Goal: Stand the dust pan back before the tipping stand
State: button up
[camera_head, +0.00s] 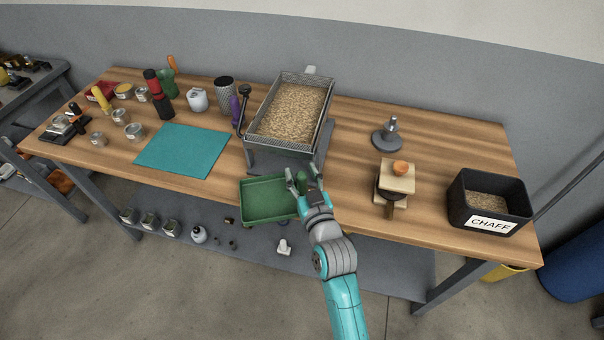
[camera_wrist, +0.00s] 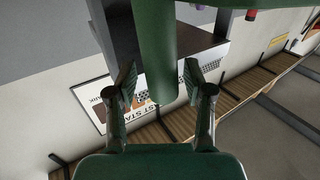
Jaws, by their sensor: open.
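The green dust pan (camera_head: 268,200) is a shallow tray at the bench's front edge, just in front of the tipping stand (camera_head: 284,160). It overlaps the edge in the picture; I cannot tell whether it rests on the bench. The stand is grey and bears a mesh tray (camera_head: 326,117) of beans. My gripper (camera_head: 303,174) is at the pan's right end, fingers apart. In the wrist view a green bar (camera_wrist: 155,50) reaches down between the open fingers of my gripper (camera_wrist: 158,78); I cannot tell whether they touch it.
A black chaff bin (camera_head: 487,226) stands at the bench's right end. A wooden block piece (camera_head: 397,180) and a grey tamper-like tool (camera_head: 388,140) stand nearer. A teal mat (camera_head: 183,150) lies left, with several jars and tools beyond it.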

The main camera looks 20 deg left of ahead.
jog(key=shift+r, duration=0.2)
jog(key=v, duration=1.2)
jog(key=shift+r, duration=0.3)
jog(key=s+d+f+m+t+h, duration=0.1)
jog(key=s+d+f+m+h, duration=0.2)
jog(key=s+d, duration=0.55)
jog(key=s+d+f+m+h, duration=0.1)
jog(key=s+d+f+h, duration=0.2)
jog(key=s+d+f, duration=0.45)
jog(key=s+d+r+m+h, duration=0.1)
jog(key=s+d+r, duration=0.1)
jog(key=s, duration=0.4)
jog(key=s+d+r+h, duration=0.1)
jog(key=s+d+r, duration=0.1)
jog(key=s+d, duration=0.2)
jog(key=s+d+r+m+g+h, duration=0.1)
jog(key=s+d, duration=0.3)
jog(key=s, duration=0.4)
jog(key=shift+s+r+m+h, duration=0.25)
jog(key=shift+r+m+h, duration=0.05)
jog(key=shift+r+h, duration=0.1)
